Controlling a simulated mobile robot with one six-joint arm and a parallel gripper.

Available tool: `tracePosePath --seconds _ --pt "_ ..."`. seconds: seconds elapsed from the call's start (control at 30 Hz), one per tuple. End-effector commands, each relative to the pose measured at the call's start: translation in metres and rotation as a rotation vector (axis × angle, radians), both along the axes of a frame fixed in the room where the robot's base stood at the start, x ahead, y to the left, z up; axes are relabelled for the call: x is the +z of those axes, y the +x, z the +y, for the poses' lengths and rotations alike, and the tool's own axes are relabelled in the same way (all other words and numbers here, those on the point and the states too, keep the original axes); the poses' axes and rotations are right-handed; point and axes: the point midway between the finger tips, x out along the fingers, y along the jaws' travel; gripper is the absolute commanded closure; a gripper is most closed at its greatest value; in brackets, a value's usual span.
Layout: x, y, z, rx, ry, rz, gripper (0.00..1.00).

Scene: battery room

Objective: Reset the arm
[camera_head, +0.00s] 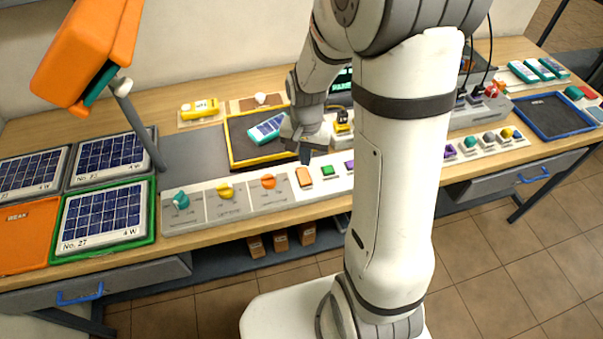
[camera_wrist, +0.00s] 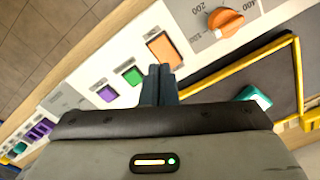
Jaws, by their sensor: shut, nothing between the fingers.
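My gripper (camera_head: 305,157) is over the middle of the workbench, near the front control strip. Its fingers (camera_wrist: 161,84) are together and hold nothing. In the wrist view the fingertips are beside an orange rectangular button (camera_wrist: 163,49) and a green button (camera_wrist: 132,76). The orange button also shows in the head view (camera_head: 304,178), just below the fingertips. I cannot tell whether the fingers touch the panel. My arm covers part of the bench right of the middle.
A yellow-edged tray (camera_head: 233,147) with a teal-and-white device (camera_head: 267,128) lies behind the gripper. Knobs (camera_head: 226,190) line the strip to the left. Solar panels (camera_head: 103,216) and an orange lamp (camera_head: 90,50) stand at the left. A blue-edged tray (camera_head: 553,115) lies at the right.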

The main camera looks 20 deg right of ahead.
Motion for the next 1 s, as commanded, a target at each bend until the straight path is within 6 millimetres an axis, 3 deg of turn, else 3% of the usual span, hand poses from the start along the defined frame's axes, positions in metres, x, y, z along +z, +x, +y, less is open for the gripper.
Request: tracePosePath --seconds 0.37,0.57,0.8,1.0 --pt "0.006 -0.002 0.000 0.011 -0.001 -0.009 1.00" --pt "0.052 -0.022 0.002 0.110 -0.006 -0.074 1.00" --pt "0.116 -0.072 0.004 0.295 -0.029 -0.178 1.00" --pt "0.149 -0.116 0.006 0.433 -0.059 -0.252 1.00"
